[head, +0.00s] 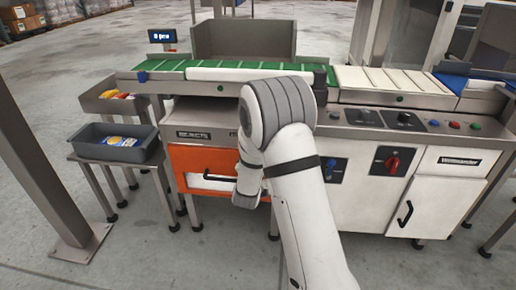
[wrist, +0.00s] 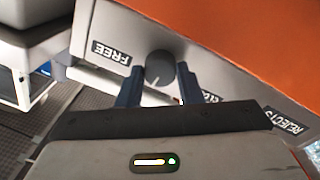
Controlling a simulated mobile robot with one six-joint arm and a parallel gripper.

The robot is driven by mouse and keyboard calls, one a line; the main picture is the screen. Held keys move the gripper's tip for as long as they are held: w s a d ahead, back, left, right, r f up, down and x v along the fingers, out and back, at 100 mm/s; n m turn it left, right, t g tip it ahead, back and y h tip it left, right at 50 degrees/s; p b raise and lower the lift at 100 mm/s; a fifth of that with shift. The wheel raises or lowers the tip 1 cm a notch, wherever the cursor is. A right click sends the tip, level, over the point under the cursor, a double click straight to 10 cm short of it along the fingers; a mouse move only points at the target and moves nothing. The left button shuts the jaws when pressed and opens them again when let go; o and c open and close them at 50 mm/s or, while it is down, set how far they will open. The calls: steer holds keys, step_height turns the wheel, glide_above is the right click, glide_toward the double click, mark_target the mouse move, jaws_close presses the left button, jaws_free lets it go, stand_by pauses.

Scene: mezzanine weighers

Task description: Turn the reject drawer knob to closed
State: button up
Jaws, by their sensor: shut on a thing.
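The reject drawer knob (wrist: 159,66) is a small round grey dial on a pale panel, seen upside down in the wrist view. My gripper (wrist: 159,75) has its two blue fingers on either side of it, shut on it. A pale pointer mark shows near the knob's lower edge. A FREE label (wrist: 110,52) is to the left; a label to the right, partly hidden by a finger, shows only a few letters. In the head view my arm hides the knob and gripper. The orange drawer front (head: 205,160) is below the REJECTS label (head: 193,135).
A red knob (head: 392,162) and a blue switch (head: 331,169) sit on the cabinet to the right. A dark grey bin (head: 116,137) stands on a side stand at left. A metal post (head: 40,150) rises at far left. The front floor is clear.

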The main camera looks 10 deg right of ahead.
steer(key=n+p, duration=0.1)
steer(key=n, duration=0.8)
steer(key=shift+n+p, duration=0.35)
steer(key=shift+n, duration=0.05)
stand_by(0.4)
steer(key=o, duration=1)
steer(key=p+v, duration=0.1)
steer(key=v, duration=0.6)
steer(key=shift+s+f+p, duration=0.1)
steer(key=shift+s+p, duration=0.3)
